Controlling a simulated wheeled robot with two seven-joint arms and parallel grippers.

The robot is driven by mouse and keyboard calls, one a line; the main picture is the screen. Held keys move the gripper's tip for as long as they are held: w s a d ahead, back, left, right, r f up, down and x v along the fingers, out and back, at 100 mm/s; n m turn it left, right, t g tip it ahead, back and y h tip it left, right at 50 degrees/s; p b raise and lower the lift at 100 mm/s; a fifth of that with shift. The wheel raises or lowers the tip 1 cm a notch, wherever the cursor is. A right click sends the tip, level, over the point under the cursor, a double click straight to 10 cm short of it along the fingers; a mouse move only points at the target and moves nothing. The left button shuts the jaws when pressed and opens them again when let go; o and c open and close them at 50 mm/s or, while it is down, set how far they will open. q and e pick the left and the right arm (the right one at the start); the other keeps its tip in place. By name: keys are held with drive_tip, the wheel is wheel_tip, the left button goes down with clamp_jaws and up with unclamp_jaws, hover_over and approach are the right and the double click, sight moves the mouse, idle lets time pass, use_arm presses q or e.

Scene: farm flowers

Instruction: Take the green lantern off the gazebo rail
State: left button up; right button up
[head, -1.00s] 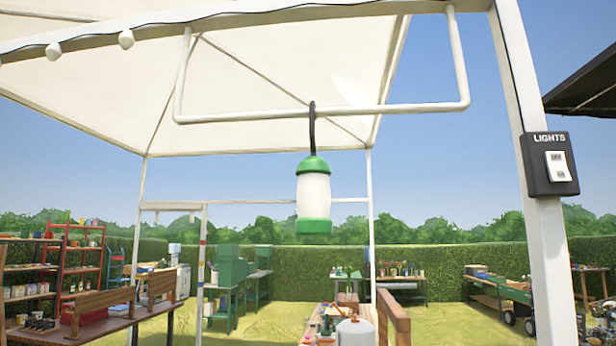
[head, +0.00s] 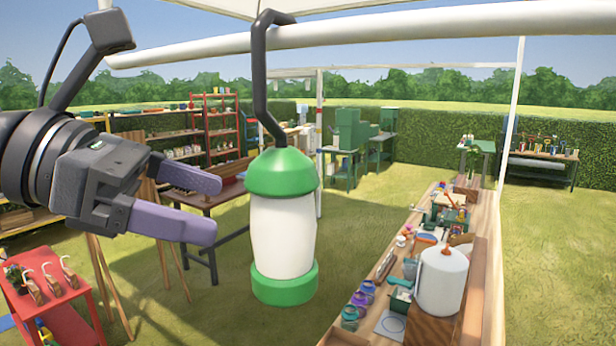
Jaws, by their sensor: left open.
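The green lantern (head: 283,236) has a green cap, a white body and a green base. It hangs upright by a dark hook (head: 262,80) from the white gazebo rail (head: 390,30). My left gripper (head: 207,206) is to the left of the lantern at the height of its cap and upper body. Its two purple fingers are apart, point toward the lantern, and hold nothing. They look close to it, but I cannot tell the exact gap in depth. My right gripper does not show.
A red table (head: 60,295) is at the lower left, with a brown table (head: 205,195) behind my gripper. Open air surrounds the lantern's right side.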

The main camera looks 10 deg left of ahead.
sight(280, 229)
use_arm(q)
drive_tip(key=p+x, duration=0.2)
drive_tip(key=x, duration=0.5)
drive_tip(key=shift+d+p, duration=0.2)
drive_tip(key=shift+p, duration=0.1)
drive_tip(key=shift+w+d+f, duration=0.1)
drive_tip(key=shift+f, duration=0.1)
drive_tip(key=c, duration=1.3)
